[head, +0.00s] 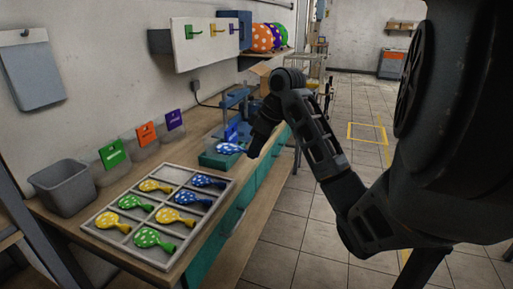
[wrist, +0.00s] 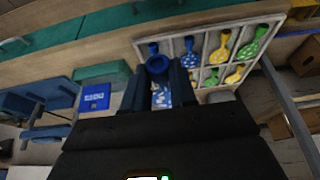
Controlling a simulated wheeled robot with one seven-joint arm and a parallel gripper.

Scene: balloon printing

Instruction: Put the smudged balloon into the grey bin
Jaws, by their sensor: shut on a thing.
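My gripper (head: 254,149) is shut on a blue balloon with white print (head: 231,149), above the green base of the blue press. In the wrist view, my gripper (wrist: 158,82) has its fingers on both sides of the balloon's neck. The grey bin (head: 62,187) stands at the left end of the bench against the wall, well apart from my gripper. Its inside looks empty from here.
A divided tray (head: 175,174) with yellow, green and blue balloons lies between the bin and the press; one back compartment is bare. Clear containers with green, orange and purple cards (head: 113,153) line the wall. The blue press (head: 236,105) stands close beside my gripper.

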